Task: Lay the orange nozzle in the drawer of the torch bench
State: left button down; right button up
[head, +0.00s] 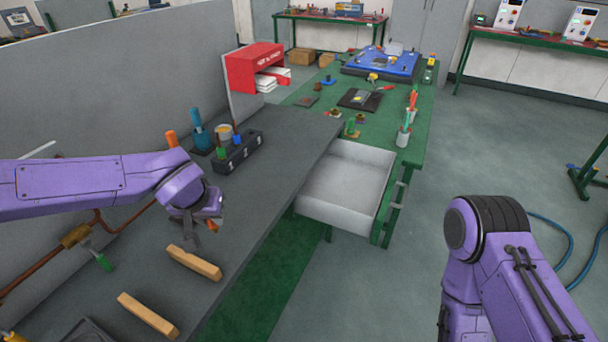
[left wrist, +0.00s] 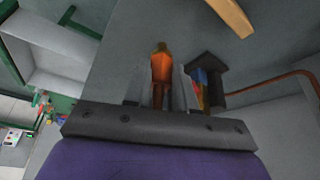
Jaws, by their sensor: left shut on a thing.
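My left gripper (head: 205,226) is shut on the orange nozzle (head: 213,226) above the grey bench top, left of the drawer. In the left wrist view the nozzle (left wrist: 160,68) sticks out between the fingers (left wrist: 153,92). In the head view it is small and partly hidden by the gripper. The white drawer (head: 345,185) of the green torch bench (head: 405,163) is pulled open and looks empty. It also shows in the left wrist view (left wrist: 62,62). My right arm comes in at the lower right, and its gripper is out of view.
Two wooden blocks (head: 194,263) lie on the grey top (head: 262,190). A black tool caddy (head: 238,153) stands behind my left gripper, beside a blue bottle (head: 201,137). A copper pipe with a valve (head: 75,236) runs along the left. The floor right of the drawer is clear.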

aim_at(332, 184)
jog(key=z, duration=0.1)
jog(key=i, duration=0.65)
jog(key=z, duration=0.8)
jog(key=i, duration=0.4)
jog(key=z, duration=0.4)
